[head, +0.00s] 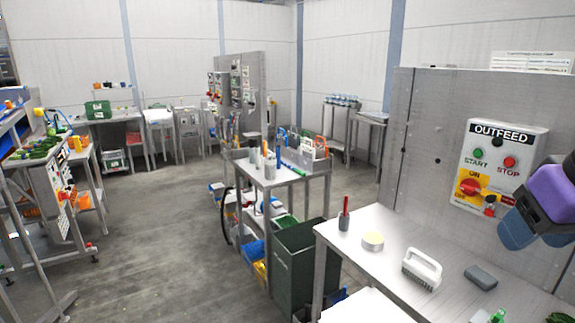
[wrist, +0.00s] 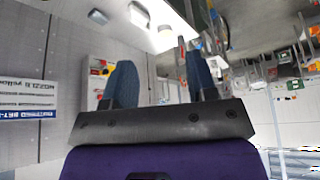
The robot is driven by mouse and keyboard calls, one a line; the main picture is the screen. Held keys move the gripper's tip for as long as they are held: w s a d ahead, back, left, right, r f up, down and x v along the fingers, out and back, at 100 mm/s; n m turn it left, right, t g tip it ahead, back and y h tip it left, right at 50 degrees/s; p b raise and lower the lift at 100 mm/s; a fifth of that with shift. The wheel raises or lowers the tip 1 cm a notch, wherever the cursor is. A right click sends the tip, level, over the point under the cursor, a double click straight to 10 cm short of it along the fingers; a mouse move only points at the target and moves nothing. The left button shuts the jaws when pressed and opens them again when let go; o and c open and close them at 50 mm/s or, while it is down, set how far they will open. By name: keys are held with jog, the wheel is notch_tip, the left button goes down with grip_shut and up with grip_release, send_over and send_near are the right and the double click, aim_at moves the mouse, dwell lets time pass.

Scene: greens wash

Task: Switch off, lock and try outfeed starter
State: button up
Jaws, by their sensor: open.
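The OUTFEED starter (head: 500,140) is a light box on the grey panel at the right of the head view. It has a green START button (head: 478,153), a red STOP button (head: 509,162) and a red rotary handle (head: 469,187) on a yellow plate marked ON above. The handle's exact setting is hard to read. A small red and white item (head: 490,207) is at the box's lower right, partly close to my gripper (head: 530,232). My gripper is open and empty, in front of the panel to the right of the box. Its two blue fingers also show apart in the wrist view (wrist: 158,62).
A steel table (head: 385,270) below the panel holds a white-handled brush (head: 422,268), a round yellowish tin (head: 373,240), a grey block (head: 481,276) and a cup with a red item (head: 344,222). A dark green bin (head: 300,258) stands left of it. Open floor lies further left.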

grip_shut()
dwell(1.8)
